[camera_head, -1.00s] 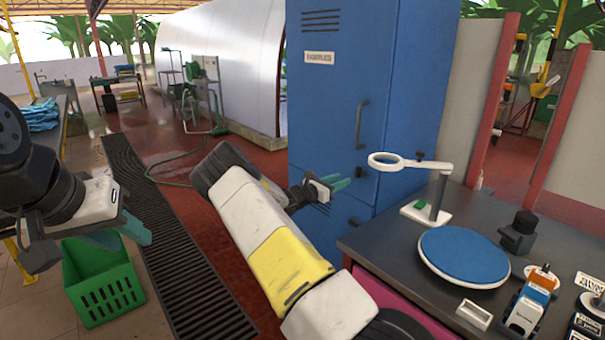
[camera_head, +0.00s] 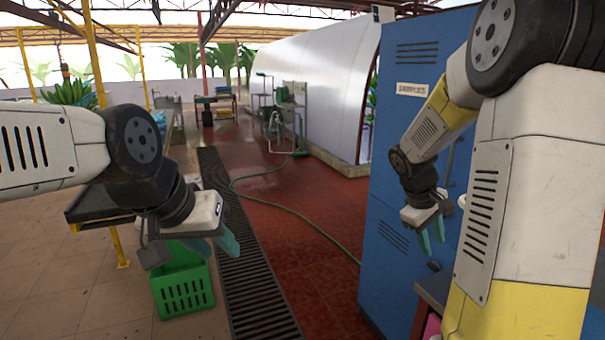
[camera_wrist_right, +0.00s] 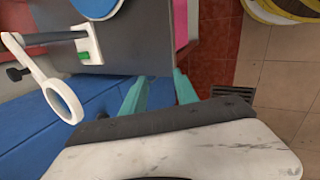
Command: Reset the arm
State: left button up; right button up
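My left gripper (camera_head: 228,240) hangs at the left of the head view, in front of and above the green crate. My right gripper (camera_head: 432,241) is at the right of the head view, in front of the blue cabinet (camera_head: 403,160). Its two teal fingers point down and stand apart with nothing between them.
The green crate (camera_head: 183,296) stands on the tiled floor. A drain grate (camera_head: 250,270) and green hose (camera_head: 318,228) cross the floor. A white ring magnifier (camera_wrist_right: 62,98) reaches out beside my right gripper.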

jog(key=s+a+r+m+t+y, duration=0.2)
jog(key=s+a+r, duration=0.3)
jog(key=s+a, duration=0.3)
jog(key=s+a+r+m+t+y, duration=0.2)
jog(key=s+a+r, duration=0.4)
jog(key=s+a, duration=0.3)
jog(key=m+y, duration=0.1)
jog(key=y, duration=0.1)
jog(key=shift+s+r+t+y, duration=0.2)
jog(key=shift+s+t+y, duration=0.1)
jog(key=shift+s+t, duration=0.1)
